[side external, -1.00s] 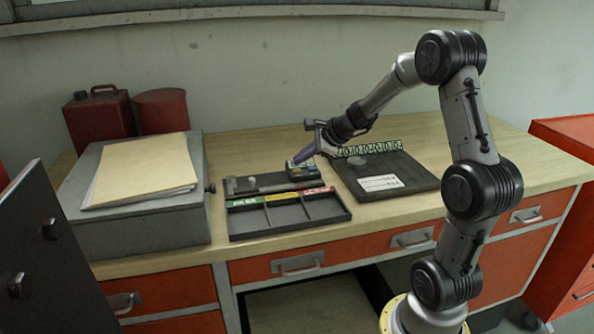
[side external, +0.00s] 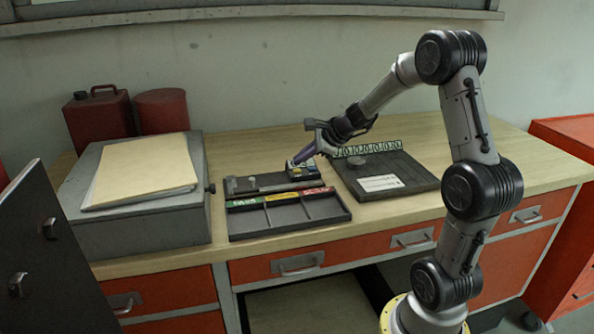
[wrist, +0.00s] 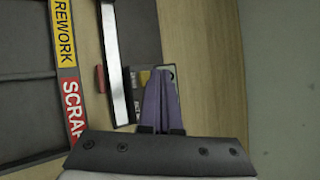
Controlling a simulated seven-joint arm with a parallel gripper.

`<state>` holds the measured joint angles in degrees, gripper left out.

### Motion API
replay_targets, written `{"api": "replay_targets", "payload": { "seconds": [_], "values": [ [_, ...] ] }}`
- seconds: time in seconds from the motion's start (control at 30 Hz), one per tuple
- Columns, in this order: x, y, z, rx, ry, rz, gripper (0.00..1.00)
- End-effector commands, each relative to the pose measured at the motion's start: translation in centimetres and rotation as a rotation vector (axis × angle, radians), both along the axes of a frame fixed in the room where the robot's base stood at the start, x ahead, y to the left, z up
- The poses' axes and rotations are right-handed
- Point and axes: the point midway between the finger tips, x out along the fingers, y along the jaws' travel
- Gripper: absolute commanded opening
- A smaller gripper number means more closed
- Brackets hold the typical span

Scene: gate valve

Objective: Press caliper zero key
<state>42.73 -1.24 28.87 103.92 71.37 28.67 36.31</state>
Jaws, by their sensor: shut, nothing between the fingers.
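The caliper lies on a dark holder at the back of the bench. Its blue-grey head with small coloured keys (side external: 301,170) is at the holder's right end in the side view. In the wrist view its pale metal beam (wrist: 116,65) runs up the picture, and a yellow key (wrist: 144,77) shows just left of my fingers. My gripper (side external: 297,161) has purple fingers, shut and empty, with the tips over the caliper head. In the wrist view the fingertips (wrist: 162,74) cover part of the head. I cannot tell whether they touch a key.
A sorting tray (side external: 290,231) with green, yellow and red labels lies in front of the caliper. A dark board (side external: 420,181) with a disc and white cards is to the right. A grey box (side external: 150,228) with papers stands left. Bare bench shows along the front.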

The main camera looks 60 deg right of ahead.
Motion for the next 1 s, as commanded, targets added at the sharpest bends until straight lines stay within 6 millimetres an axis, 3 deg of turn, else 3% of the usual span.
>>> {"api": "replay_targets", "payload": {
  "seconds": [1.0],
  "values": [
    [0.01, -0.01, -0.84, -0.001, 0.000, 0.001, 0.00]
  ]
}}
